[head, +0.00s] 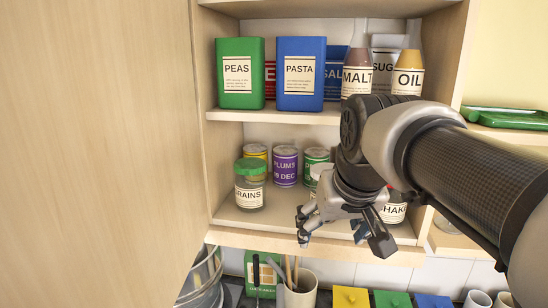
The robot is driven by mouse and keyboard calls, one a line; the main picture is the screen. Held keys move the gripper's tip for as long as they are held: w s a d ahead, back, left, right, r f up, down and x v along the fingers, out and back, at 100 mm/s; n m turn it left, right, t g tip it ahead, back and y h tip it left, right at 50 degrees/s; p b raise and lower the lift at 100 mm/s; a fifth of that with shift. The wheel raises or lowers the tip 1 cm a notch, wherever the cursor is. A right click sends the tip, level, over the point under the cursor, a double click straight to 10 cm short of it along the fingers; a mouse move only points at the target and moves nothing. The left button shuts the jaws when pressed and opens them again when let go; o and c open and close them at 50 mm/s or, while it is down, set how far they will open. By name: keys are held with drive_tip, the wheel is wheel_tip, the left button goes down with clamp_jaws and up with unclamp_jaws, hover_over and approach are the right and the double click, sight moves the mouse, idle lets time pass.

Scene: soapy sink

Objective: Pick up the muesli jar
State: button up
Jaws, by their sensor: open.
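I cannot read a muesli label anywhere in the head view. I see nothing held between the fingers. A glass jar (250,190) with a green lid and a label ending in "RAINS" stands upright to the left, apart from my gripper.
Several tins, including a purple plums tin (285,167), stand behind. A "SHAK" container (394,208) is partly hidden at right. The upper shelf holds a green peas box (240,75) and blue pasta box (301,75). A utensil cup (299,291) stands below.

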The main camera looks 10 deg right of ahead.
drive_tip(key=o, duration=0.3)
drive_tip(key=w+d+r+p, duration=0.3)
drive_tip(key=w+r, duration=0.4)
drive_tip(key=r, duration=0.3)
drive_tip(key=shift+d+r+m+h+p, duration=0.3)
drive_tip(key=shift+d+p, duration=0.1)
drive_tip(key=shift+p, duration=0.5)
drive_tip(key=x, duration=0.7)
drive_tip(key=w+x, duration=0.1)
drive_tip(key=x, duration=0.3)
drive_tip(key=shift+w+d, duration=0.1)
drive_tip(key=shift+d, duration=0.05)
drive_tip(key=shift+t, duration=0.3)
drive_tip(key=shift+p+x, duration=0.45)
drive_tip(key=shift+x, duration=2.5)
drive_tip(key=shift+w+r, duration=0.1)
drive_tip(key=shift+w, duration=0.05)
drive_tip(key=c, duration=1.3)
drive_tip(key=shift+r, duration=0.1)
